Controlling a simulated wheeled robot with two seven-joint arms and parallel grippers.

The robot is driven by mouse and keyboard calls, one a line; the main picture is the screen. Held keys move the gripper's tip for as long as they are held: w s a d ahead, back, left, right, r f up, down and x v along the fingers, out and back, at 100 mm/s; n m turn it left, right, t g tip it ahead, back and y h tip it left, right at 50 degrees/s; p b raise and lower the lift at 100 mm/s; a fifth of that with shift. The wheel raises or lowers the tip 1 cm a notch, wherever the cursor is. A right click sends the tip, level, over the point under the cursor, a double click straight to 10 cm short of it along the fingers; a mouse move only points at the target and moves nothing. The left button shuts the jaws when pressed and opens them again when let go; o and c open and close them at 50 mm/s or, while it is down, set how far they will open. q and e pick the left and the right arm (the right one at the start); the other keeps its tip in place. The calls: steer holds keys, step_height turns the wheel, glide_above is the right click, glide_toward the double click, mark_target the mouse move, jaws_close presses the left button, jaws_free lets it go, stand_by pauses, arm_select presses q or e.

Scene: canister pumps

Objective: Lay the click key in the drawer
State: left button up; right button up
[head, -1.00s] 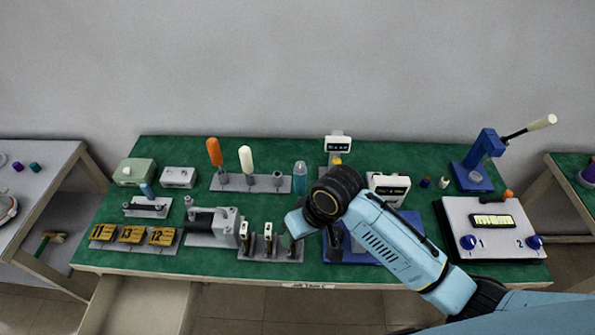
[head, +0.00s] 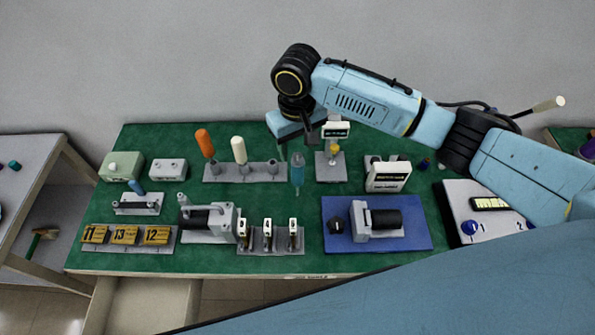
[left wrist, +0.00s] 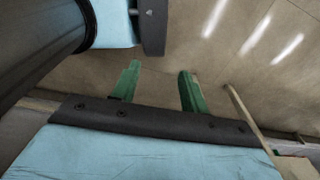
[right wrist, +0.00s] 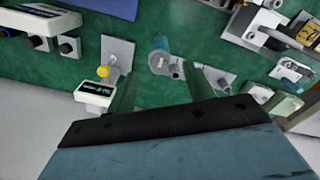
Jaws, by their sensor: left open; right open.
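I cannot tell for sure which piece is the click key. An orange-handled tool (head: 205,143) and a cream-handled tool (head: 239,150) stand upright in a grey rack (head: 263,179), whose right-hand socket is empty. The drawer (head: 150,305) is pulled open below the table's left front; its visible inside is bare. My right gripper (right wrist: 160,70) is open and empty, above the back of the table. A teal cylinder (right wrist: 158,45) shows beyond its fingertips; it is apart from them. My left gripper (left wrist: 158,88) is open and empty over the floor.
A blue plate (head: 335,207) carries a pump, right of centre. Number blocks (head: 125,235), a grey pump (head: 212,220) and a rack of small upright pieces (head: 268,240) line the front left. A small display stand (head: 335,130) is near my right gripper. A console (head: 490,203) is at right.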

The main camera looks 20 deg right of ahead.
mark_target(297, 163)
step_height(297, 163, down, 7)
steer(key=shift+w+f, duration=0.1)
steer(key=shift+f, duration=0.1)
stand_by(0.3)
steer(key=shift+c, duration=0.4)
jaws_close()
steer(key=shift+r, duration=0.1)
